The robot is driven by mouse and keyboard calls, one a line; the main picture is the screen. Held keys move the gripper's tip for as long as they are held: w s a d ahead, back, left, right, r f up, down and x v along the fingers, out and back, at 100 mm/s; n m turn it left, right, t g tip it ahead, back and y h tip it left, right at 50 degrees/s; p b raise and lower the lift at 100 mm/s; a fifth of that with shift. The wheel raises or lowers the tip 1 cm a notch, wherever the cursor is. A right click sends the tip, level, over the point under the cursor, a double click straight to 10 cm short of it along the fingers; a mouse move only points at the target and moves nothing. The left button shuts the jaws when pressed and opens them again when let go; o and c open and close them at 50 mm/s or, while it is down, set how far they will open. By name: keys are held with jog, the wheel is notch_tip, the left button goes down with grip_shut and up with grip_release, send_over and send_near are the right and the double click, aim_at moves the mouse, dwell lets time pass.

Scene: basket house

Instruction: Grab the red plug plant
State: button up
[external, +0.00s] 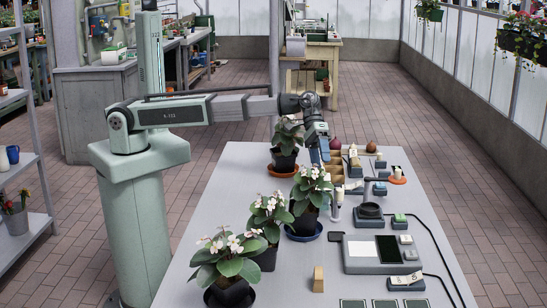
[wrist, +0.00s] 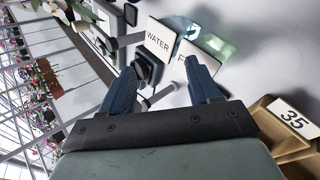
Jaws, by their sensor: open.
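I cannot make out a red plug plant for certain in either view. Dark-red round things (external: 336,143) sit at the table's far end, too small to identify. Several leafy potted plants stand along the table's left side; the front one (external: 228,262) and the one nearest my gripper (external: 312,187) bear pale pink-white flowers. My gripper (external: 324,158) is over the table, right of the back plants. In the wrist view its blue fingers (wrist: 162,88) are spread with nothing held between them. Cards, one marked WATER (wrist: 158,42), show beyond the fingers.
A wooden divided box (wrist: 265,120) with a 35 card (wrist: 291,119) lies at the wrist view's right. In the external view, a scale-like device (external: 372,252), a dark round holder (external: 368,212) and an orange disc (external: 397,181) occupy the table's right side. Bare tabletop (external: 300,255) shows in front.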

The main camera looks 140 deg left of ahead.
jog(key=s+a+r+m+g+y, duration=0.1)
jog(key=s+a+m+g+y, duration=0.2)
jog(key=s+a, duration=1.2)
jog(key=s+a+r+g+y, duration=0.1)
jog(key=s+a+g+y, duration=0.3)
jog(key=s+a, duration=1.1)
jog(key=shift+t+y, duration=0.6)
jog(key=shift+t, duration=0.1)
jog(key=f, duration=0.2)
jog(key=s+d+f, duration=0.1)
jog(key=f, duration=0.2)
jog(key=s+f, duration=0.1)
jog(key=f, duration=0.1)
jog(key=shift+d+f, duration=0.2)
jog(key=shift+d, duration=0.1)
jog(key=shift+x, duration=2.55)
jog(key=shift+w+a, duration=0.1)
jog(key=shift+a, duration=0.05)
jog(key=shift+c, duration=0.2)
jog(key=c, duration=1)
jog(key=shift+r, duration=0.15)
